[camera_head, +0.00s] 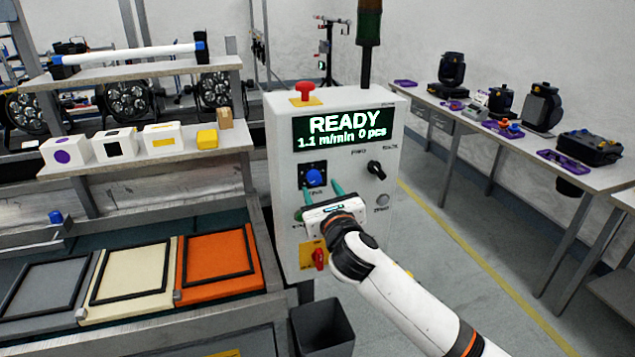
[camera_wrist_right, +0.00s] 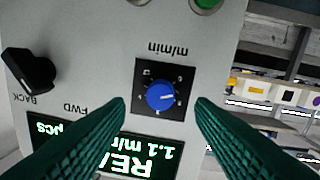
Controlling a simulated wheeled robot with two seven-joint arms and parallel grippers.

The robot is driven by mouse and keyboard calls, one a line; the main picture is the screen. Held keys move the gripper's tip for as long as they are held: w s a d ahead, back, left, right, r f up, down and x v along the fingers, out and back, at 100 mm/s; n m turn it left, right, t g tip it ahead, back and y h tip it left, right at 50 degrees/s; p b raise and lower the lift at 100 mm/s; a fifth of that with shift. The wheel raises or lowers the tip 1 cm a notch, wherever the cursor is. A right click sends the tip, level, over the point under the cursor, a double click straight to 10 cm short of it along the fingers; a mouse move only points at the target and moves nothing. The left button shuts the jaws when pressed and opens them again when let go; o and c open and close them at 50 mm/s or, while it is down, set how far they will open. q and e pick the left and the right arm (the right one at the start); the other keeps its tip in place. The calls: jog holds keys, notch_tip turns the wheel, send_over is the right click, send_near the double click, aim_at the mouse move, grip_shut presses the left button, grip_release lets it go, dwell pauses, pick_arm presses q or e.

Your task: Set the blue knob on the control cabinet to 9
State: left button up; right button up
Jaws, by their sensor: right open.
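The control cabinet (camera_head: 283,150) stands in the middle of the head view. Its display (camera_head: 344,127) reads READY, 1.1 m/min, 0 pcs. The blue knob (camera_head: 314,177) sits on a dark square plate below the display. The wrist view shows the blue knob (camera_wrist_right: 160,96) upside down, its pale mark toward picture right; the dial numbers are too small to read. My right gripper (camera_head: 322,191) is open in front of the knob, its green fingers pointing at the panel. In the wrist view the fingers flank the knob without touching it. My left gripper is not in view.
A black FWD/BACK selector (camera_head: 376,170) is right of the knob. A red button (camera_head: 305,91) tops the cabinet; a red switch (camera_head: 319,259) sits low on it. A grey bin (camera_head: 322,330) stands below. Left is a bench with an orange panel (camera_head: 216,264).

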aim_at(315, 181)
jog(key=shift+x, duration=1.25)
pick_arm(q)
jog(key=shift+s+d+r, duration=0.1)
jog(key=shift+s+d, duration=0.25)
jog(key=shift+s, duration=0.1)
pick_arm(e)
jog(key=shift+w+a, duration=0.2)
jog(key=shift+w, duration=0.5)
jog(key=c, duration=1)
jog(key=shift+o, duration=0.2)
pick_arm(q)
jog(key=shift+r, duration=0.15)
pick_arm(e)
jog(key=shift+m, duration=0.3)
